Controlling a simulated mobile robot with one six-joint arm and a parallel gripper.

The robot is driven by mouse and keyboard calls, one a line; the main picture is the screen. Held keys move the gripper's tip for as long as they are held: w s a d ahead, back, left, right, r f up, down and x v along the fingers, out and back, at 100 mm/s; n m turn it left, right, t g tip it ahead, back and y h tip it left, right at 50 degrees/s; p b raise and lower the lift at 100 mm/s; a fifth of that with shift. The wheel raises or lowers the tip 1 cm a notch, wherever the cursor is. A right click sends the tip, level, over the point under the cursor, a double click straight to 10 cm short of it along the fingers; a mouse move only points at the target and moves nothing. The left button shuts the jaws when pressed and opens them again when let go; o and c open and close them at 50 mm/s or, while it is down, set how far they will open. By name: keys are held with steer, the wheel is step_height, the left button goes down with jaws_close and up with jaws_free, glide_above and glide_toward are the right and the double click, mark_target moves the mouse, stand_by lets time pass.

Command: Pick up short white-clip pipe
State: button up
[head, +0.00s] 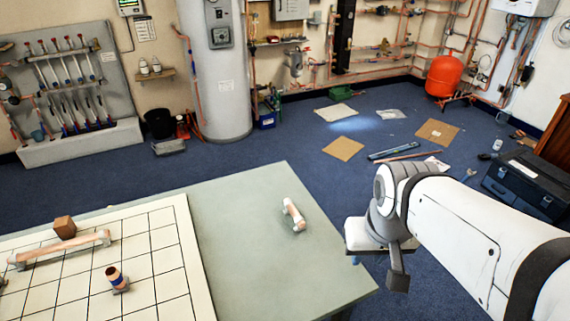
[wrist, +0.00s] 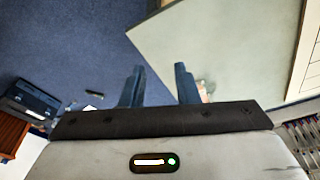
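A short copper pipe with white clips (head: 293,214) lies on the bare grey-green part of the table, right of the white grid board, in the head view. My gripper (wrist: 159,80) is open, its two dark fingers apart with nothing between them. In the head view it hangs beyond the table's right edge, apart from the pipe and to its right. In the wrist view a small pinkish-white bit shows beside the right finger at the table's edge, mostly hidden; I cannot tell whether it is the pipe.
The grid board (head: 151,245) carries a longer pipe with white ends (head: 62,247), a brown block (head: 64,227) and a short copper piece with a dark band (head: 117,279). The bare tabletop (head: 240,200) around the short pipe is clear. A black toolbox (head: 525,185) stands on the floor.

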steer(key=n+g+h, duration=0.2)
steer(key=n, duration=0.3)
glide_above(292, 208)
steer(key=a, duration=0.1)
step_height(292, 208, down, 12)
steer(key=r, duration=0.1)
steer(key=shift+a+f+p, duration=0.2)
steer(key=shift+f+p, duration=0.25)
steer(key=shift+f, duration=0.2)
steer(key=f, duration=0.2)
steer(key=d+f, duration=0.1)
steer(key=f, duration=0.4)
steer(key=shift+w+d+p, duration=0.1)
steer(key=shift+d+p, duration=0.15)
steer(key=shift+p, duration=0.15)
steer(key=shift+r, duration=0.1)
jaws_close()
